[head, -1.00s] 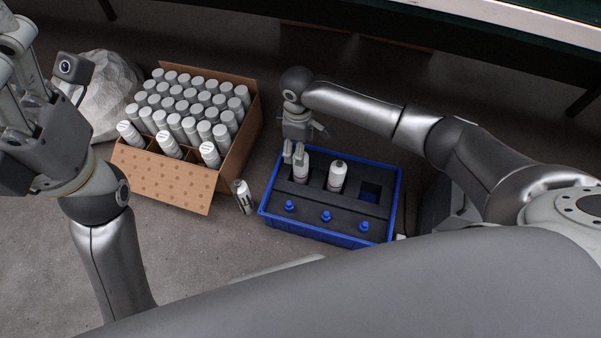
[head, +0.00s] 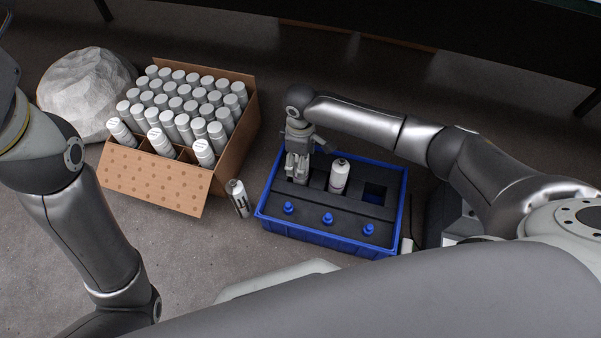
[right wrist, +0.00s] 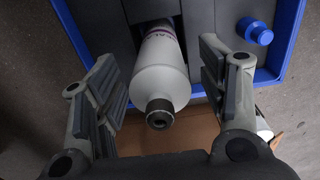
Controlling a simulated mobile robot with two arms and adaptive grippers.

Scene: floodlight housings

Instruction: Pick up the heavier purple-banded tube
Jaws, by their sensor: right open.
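A white tube (right wrist: 160,75) with purple lettering and a dark nozzle stands in a slot of the blue crate's dark insert. It shows in the right wrist view, between the fingers of my right gripper (right wrist: 157,88). The gripper is open, with a gap on both sides of the tube. In the head view my right gripper (head: 297,172) is over the crate's left slot and mostly hides this tube. A second white tube (head: 339,176) with a dark tip stands in the middle slot. Its band colour is too small to tell. My left gripper is outside the head view.
The blue crate (head: 330,239) has an empty right slot (head: 374,194) and several blue caps in front. A cardboard box (head: 153,188) of white tubes stands at left. A labelled can (head: 238,198) stands between them. A pale rock (head: 88,92) lies behind the box.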

